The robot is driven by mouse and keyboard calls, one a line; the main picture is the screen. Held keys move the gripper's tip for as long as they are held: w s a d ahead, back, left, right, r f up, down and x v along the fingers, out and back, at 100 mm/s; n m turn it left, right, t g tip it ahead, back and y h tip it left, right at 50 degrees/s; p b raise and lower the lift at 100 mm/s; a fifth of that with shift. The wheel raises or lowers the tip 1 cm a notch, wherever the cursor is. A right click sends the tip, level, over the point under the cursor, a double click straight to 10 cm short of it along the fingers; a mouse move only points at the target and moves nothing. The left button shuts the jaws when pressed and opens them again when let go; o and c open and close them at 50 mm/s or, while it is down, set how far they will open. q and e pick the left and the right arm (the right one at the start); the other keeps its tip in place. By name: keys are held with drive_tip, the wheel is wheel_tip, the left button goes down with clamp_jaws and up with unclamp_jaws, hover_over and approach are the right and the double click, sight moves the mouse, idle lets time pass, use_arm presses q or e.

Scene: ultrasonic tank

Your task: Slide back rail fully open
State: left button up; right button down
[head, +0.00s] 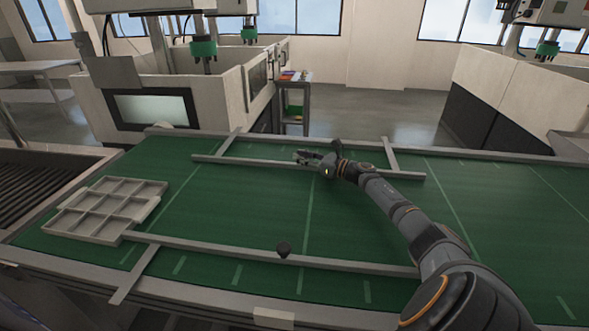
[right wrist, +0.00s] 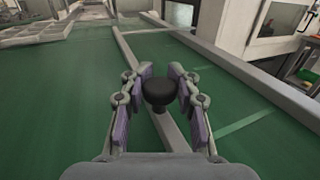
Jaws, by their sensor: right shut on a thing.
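The back rail (head: 240,161) is a long grey bar lying across the far part of the green table. Its black knob (right wrist: 160,90) stands up from the rail between the fingers of my right gripper (head: 309,157). In the right wrist view my right gripper (right wrist: 161,80) is shut on this knob, with purple pads on both sides of it. The back rail also runs away under the knob there (right wrist: 133,52). In the head view the gripper hides the knob. My left gripper is in neither view.
Short cross bars (head: 389,154) meet the rails. A grey compartment tray (head: 136,237) stands at the left. The green surface (head: 225,205) between the rails is clear.

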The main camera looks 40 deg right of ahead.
drive_tip(key=shift+d, duration=0.2)
drive_tip(key=c, duration=1.4)
unclamp_jaws()
drive_tip(key=o, duration=0.4)
drive_tip(key=shift+s+d, duration=0.15)
drive_tip(key=shift+s, duration=0.1)
drive_tip(key=shift+w, duration=0.1)
drive_tip(key=v, duration=0.6)
drive_tip(key=shift+s+d, duration=0.1)
drive_tip(key=shift+s, duration=0.6)
